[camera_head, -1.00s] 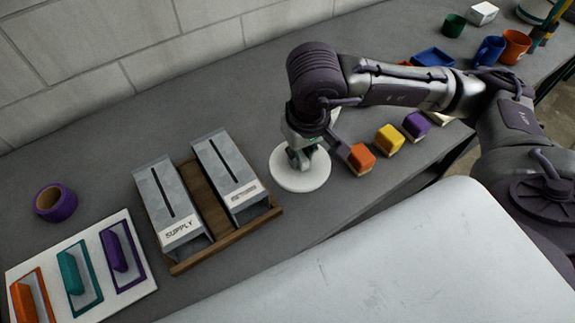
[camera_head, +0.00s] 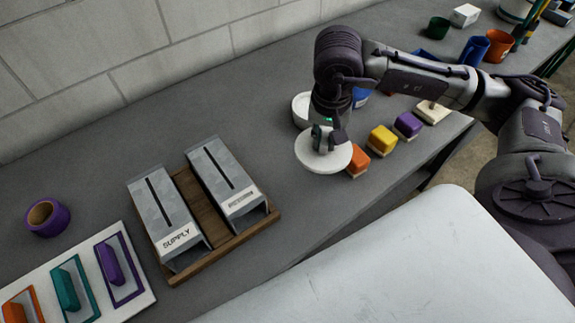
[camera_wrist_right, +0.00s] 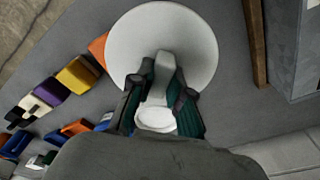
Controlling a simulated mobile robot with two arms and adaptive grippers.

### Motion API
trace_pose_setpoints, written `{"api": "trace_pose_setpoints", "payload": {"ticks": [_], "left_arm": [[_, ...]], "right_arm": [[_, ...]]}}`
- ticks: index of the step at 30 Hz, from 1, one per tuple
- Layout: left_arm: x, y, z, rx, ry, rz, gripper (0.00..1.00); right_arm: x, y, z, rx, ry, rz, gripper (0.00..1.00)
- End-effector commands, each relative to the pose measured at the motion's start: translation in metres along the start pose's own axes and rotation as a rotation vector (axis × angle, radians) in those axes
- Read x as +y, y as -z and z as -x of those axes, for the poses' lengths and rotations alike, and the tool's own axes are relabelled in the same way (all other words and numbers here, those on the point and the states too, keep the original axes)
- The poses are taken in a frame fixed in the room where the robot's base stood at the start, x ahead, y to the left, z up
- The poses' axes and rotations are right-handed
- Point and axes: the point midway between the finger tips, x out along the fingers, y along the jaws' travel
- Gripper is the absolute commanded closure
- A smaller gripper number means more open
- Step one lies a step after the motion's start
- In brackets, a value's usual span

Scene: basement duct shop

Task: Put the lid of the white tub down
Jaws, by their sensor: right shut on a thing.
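The white round lid (camera_head: 318,157) hangs from my right gripper (camera_head: 326,143), whose fingers are shut on its knob. In the right wrist view the lid (camera_wrist_right: 190,35) is a broad pale disc past the fingers (camera_wrist_right: 160,88). The white tub (camera_head: 300,110) stands on the bench behind the gripper, partly hidden by it and apart from the lid. Its pale round shape also shows between the fingers in the wrist view (camera_wrist_right: 155,119). I cannot tell how high the lid is above the bench. My left gripper is out of view.
An orange block (camera_head: 358,160) is close beside the lid's right edge. A yellow block (camera_head: 382,140) and a purple block (camera_head: 407,124) stand beyond it. A wooden tray (camera_head: 203,209) with two grey holders lies to the left. The grey bench (camera_head: 270,150) is bare between.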

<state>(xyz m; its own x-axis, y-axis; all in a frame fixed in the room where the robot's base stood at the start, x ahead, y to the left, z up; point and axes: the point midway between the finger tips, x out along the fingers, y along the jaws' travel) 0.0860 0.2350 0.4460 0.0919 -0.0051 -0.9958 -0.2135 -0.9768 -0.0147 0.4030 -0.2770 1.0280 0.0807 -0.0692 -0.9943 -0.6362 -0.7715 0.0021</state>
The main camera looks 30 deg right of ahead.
Motion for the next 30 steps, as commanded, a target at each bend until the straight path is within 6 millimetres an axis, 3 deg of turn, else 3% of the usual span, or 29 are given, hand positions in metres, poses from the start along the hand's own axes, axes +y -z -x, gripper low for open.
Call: {"api": "trace_pose_setpoints", "payload": {"ticks": [6, 10, 24, 30], "left_arm": [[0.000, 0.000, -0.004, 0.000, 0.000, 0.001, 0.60], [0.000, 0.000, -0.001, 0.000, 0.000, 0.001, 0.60], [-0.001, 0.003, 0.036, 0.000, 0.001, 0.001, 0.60], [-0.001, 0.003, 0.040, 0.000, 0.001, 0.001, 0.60]], "right_arm": [[0.029, 0.029, -0.002, 0.012, -0.034, -0.288, 1.00], [0.027, 0.033, -0.003, 0.013, -0.037, -0.345, 1.00], [-0.067, 0.013, -0.056, 0.011, -0.038, -0.347, 1.00], [-0.082, 0.010, -0.069, 0.014, -0.039, -0.348, 1.00]]}}
